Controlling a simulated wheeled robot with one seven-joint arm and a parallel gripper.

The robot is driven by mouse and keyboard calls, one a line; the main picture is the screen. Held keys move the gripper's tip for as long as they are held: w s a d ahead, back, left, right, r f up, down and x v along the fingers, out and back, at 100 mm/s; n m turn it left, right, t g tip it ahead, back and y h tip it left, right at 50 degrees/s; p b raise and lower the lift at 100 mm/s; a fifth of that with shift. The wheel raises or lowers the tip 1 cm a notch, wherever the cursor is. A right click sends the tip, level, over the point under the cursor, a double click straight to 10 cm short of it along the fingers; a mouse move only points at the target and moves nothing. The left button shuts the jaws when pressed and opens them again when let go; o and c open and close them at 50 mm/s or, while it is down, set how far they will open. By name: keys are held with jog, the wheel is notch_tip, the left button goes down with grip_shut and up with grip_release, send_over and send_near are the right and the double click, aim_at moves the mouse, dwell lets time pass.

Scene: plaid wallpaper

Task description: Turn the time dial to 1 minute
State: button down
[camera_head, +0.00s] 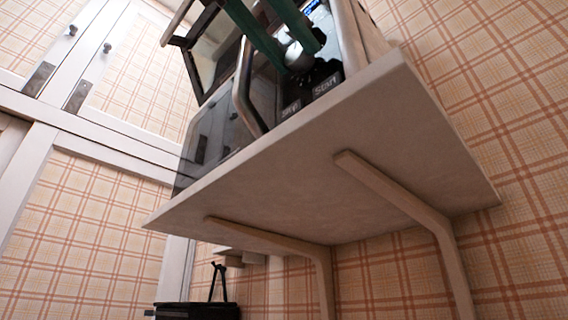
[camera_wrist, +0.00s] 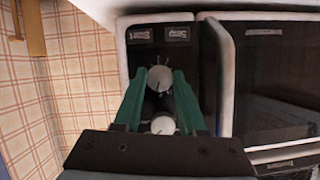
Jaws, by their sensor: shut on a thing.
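The microwave (camera_wrist: 205,17) stands on a shelf, and its dark control panel shows in both views. A pale round dial (camera_wrist: 159,79) sits near the Start and Stop buttons; it also shows in the head view (camera_head: 298,56). A second white dial (camera_wrist: 163,125) shows between my fingers, nearer my palm in the wrist picture. My gripper (camera_wrist: 160,74) has its green fingers on both sides of the dial near the buttons, shut on it; the gripper is at the panel in the head view (camera_head: 297,60). The dial's markings are too small to read.
The shelf (camera_head: 330,150) on brackets (camera_head: 400,200) carries the microwave. A door handle (camera_wrist: 222,70) stands out close beside my right finger in the wrist view. White cabinets (camera_head: 90,120) are at left. A black object (camera_head: 195,310) is below.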

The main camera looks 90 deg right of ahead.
jog(key=m, duration=0.1)
jog(key=m+t+h+b, duration=0.1)
jog(key=m, duration=0.1)
jog(key=shift+f+t+h, duration=0.2)
jog(key=shift+t+h, duration=0.1)
jog(key=shift+s+a+m+t+h+b, duration=0.15)
jog(key=shift+m+t+h+b, duration=0.15)
jog(key=shift+m+h+b, duration=0.6)
jog(key=shift+m, duration=0.4)
jog(key=shift+c, duration=2.3)
grip_release()
